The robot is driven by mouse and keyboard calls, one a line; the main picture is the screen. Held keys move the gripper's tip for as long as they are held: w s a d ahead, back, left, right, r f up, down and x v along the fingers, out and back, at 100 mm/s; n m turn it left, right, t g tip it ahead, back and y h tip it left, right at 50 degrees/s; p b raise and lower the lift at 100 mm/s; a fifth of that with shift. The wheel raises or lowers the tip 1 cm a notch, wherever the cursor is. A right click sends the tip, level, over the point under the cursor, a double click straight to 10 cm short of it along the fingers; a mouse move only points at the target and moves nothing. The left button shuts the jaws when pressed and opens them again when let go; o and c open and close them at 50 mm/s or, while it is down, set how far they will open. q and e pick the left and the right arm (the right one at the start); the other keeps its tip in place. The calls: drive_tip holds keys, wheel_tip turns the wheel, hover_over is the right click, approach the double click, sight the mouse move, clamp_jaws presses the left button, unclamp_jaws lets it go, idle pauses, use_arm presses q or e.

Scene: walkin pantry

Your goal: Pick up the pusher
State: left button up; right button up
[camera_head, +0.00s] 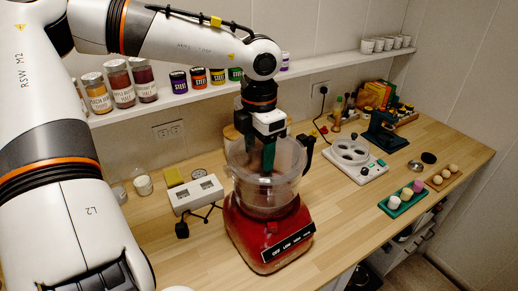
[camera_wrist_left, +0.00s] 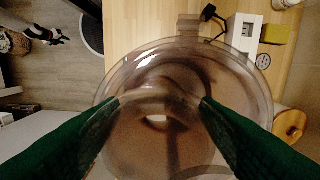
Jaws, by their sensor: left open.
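A food processor with a red base (camera_head: 268,232) and a clear bowl (camera_head: 283,190) stands on the wooden counter. My left gripper (camera_head: 261,166) points down at the bowl's top, partly seen through the clear walls. In the left wrist view its green fingers (camera_wrist_left: 160,104) are spread wide over the clear bowl (camera_wrist_left: 235,75), with no solid object clearly held. A faint clear curved edge shows between the fingertips. I cannot tell the pusher apart from the other clear parts. My right gripper is not in view.
A white switch box (camera_head: 197,194) with a black cord is left of the processor. A white hot plate (camera_head: 350,160) and a green tray (camera_head: 403,201) are to the right. A shelf (camera_head: 190,94) with jars runs behind.

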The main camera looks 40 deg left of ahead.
use_arm(q)
drive_tip(key=shift+c, duration=0.5)
drive_tip(key=c, duration=0.6)
drive_tip(key=shift+r, duration=0.1)
